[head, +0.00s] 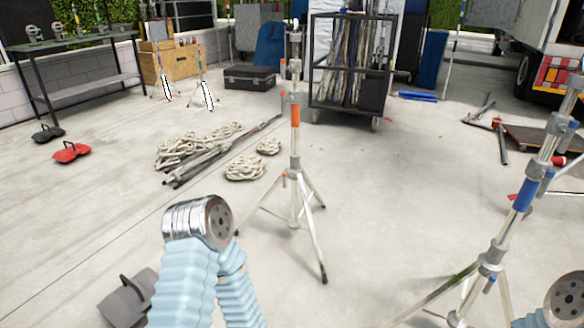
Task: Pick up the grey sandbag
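A grey sandbag (128,302) with a raised handle lies on the concrete floor at the lower left of the head view. My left arm, in a light blue ribbed sleeve with a metal joint, covers the bag's right side. The arm is bent, and its gripper is outside the picture. Only a small part of my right arm shows at the lower right corner; its gripper is not visible either. A red sandbag (71,152) and a black sandbag (48,133) lie farther back at the left.
A light stand (295,190) with spread legs stands mid-floor; another stand (497,245) is at the right. Coiled ropes (245,168) and poles lie behind the arm. A workbench (75,45) stands far left, a wheeled cart (350,62) at the back. Floor left of the grey bag is clear.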

